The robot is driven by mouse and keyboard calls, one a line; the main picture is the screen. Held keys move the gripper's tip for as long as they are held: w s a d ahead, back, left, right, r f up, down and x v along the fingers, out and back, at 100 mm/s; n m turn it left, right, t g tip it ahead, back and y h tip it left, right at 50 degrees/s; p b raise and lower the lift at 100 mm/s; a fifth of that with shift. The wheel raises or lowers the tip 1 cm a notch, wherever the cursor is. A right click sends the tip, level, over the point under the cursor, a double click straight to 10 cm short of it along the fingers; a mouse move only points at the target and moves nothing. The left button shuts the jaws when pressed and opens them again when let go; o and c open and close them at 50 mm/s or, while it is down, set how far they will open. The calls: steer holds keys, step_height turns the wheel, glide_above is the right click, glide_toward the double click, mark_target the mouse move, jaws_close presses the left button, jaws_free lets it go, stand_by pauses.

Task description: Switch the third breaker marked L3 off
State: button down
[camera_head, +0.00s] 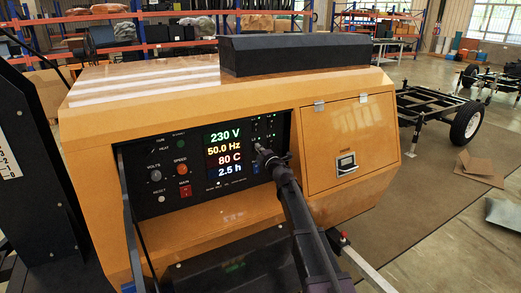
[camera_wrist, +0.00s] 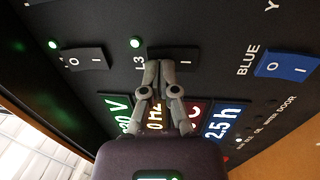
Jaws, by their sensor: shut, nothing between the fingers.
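The L3 breaker (camera_wrist: 188,55) is a dark rocker switch with a green lit lamp (camera_wrist: 135,42) beside its label in the wrist view. Its "I" mark shows at the right end; its left end is hidden behind my fingertips. My gripper (camera_wrist: 158,66) is shut and empty, with its tips over the left part of this breaker. I cannot tell whether they touch it. In the head view my gripper (camera_head: 260,148) is at the panel, just right of the display (camera_head: 224,152), and covers part of the small switches there.
A similar dark breaker (camera_wrist: 84,58) with a green lamp is left of L3, and a blue switch (camera_wrist: 282,66) is to the right. The orange generator housing (camera_head: 350,145) has a closed door beside the panel. A red switch (camera_head: 185,191) is at the panel's lower left.

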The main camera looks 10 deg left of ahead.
steer(key=shift+w+a+r, duration=0.1)
steer(key=shift+w, duration=0.05)
stand_by(0.4)
steer(key=r+p+v, duration=0.2)
steer(key=r+v, duration=0.1)
steer(key=v, duration=1)
steer(key=shift+s+d, duration=0.35)
steer(key=shift+s, duration=0.1)
steer(key=shift+r, duration=0.15)
